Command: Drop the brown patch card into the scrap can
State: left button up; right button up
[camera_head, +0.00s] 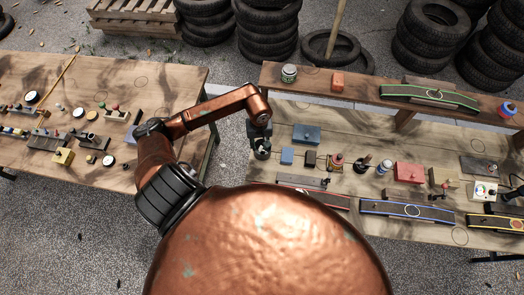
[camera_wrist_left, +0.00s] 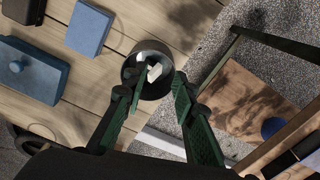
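My left gripper (camera_head: 260,143) points down at the left end of the right-hand bench. In the left wrist view its two green-padded fingers (camera_wrist_left: 159,96) are apart with nothing seen held between them. Just beyond the fingertips is a dark round can (camera_wrist_left: 146,62), seen from above, which looks like the scrap can. Pale scraps (camera_wrist_left: 154,72) show inside it; I cannot tell whether a brown card is among them. A small dark block (camera_head: 310,159) lies right of a blue block on the bench; I cannot tell if it is a patch card. My right gripper is not clearly in view.
A blue block (camera_head: 287,156) and a blue knobbed box (camera_head: 306,134) sit near the can. A raised shelf (camera_head: 360,90) runs behind. Tools and boxes crowd the bench further right. The cluttered left bench (camera_head: 160,75) stands across a gap.

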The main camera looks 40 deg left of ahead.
pick_arm(q)
notch_tip(320, 180, up, 12)
jog(key=shift+f, duration=0.2)
jog(key=shift+s+f, duration=0.1)
jog(key=shift+s, duration=0.05)
dwell(0.5)
